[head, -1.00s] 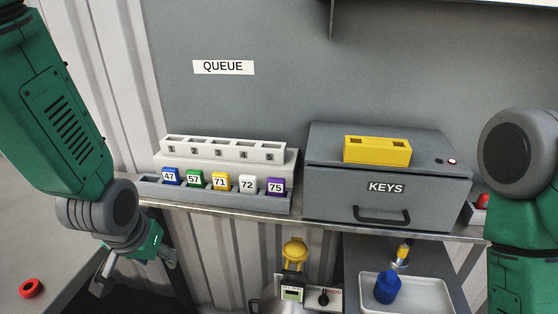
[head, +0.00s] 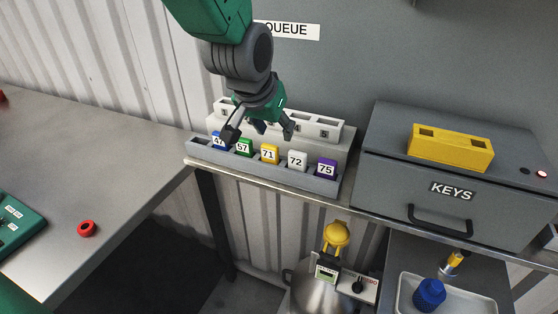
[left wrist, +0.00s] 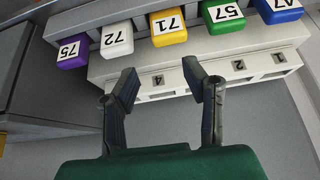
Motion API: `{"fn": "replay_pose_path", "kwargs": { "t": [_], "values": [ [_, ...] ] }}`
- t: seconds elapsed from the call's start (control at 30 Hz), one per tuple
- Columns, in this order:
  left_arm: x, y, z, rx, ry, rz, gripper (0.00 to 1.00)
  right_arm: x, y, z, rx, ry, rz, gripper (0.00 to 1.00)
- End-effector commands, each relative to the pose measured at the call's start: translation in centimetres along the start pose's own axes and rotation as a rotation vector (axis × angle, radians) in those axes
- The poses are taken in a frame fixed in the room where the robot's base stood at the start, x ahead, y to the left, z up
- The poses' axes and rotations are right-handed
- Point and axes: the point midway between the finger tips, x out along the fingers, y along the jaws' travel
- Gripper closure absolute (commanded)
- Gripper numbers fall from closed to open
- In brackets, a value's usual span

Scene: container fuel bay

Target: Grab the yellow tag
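The yellow tag (head: 269,154), marked 71, stands in the grey tray (head: 312,184) between the green tag (head: 244,147) and the white tag (head: 297,160). My left gripper (head: 260,135) is open and empty, above and behind the tag row, in front of the numbered white rack (head: 325,127). In the left wrist view the yellow tag (left wrist: 167,27) lies beyond the open fingers (left wrist: 162,88), roughly in line with the gap between them, not touching. My right gripper is not in view.
A blue tag (head: 218,141) and a purple tag (head: 326,168) stand at the row's ends. The grey KEYS box (head: 385,185) with a yellow block (head: 450,148) stands to the right.

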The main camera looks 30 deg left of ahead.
Motion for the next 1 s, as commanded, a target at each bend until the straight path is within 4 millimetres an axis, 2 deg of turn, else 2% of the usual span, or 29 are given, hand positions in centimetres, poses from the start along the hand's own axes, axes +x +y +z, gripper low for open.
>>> {"fn": "replay_pose_path", "kwargs": {
  "t": [0.17,0.3,0.43,0.73,0.77,0.8,0.83,1.0],
  "values": [
    [1.5,-0.6,0.7,-0.004,-0.004,0.005,0.6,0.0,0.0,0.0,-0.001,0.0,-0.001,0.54],
    [3.5,-0.3,1.7,-0.003,-0.005,0.003,0.6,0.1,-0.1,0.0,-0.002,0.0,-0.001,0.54],
    [5.2,0.1,1.8,-0.001,-0.009,-0.002,0.6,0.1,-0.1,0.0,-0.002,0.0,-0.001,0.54],
    [5.7,0.0,1.8,-0.001,-0.009,-0.002,0.6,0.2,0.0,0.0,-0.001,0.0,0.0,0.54],
    [5.7,-0.1,1.8,-0.002,-0.008,0.0,0.62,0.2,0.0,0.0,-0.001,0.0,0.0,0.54],
    [5.7,-0.2,1.9,-0.002,-0.008,0.001,0.76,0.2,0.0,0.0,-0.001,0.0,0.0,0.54],
    [5.7,-0.2,1.8,-0.002,-0.007,0.002,0.8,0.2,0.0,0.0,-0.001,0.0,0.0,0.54],
    [5.6,-0.3,1.7,-0.003,-0.004,0.002,0.83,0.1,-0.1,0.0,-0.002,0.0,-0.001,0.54]
  ]
}}
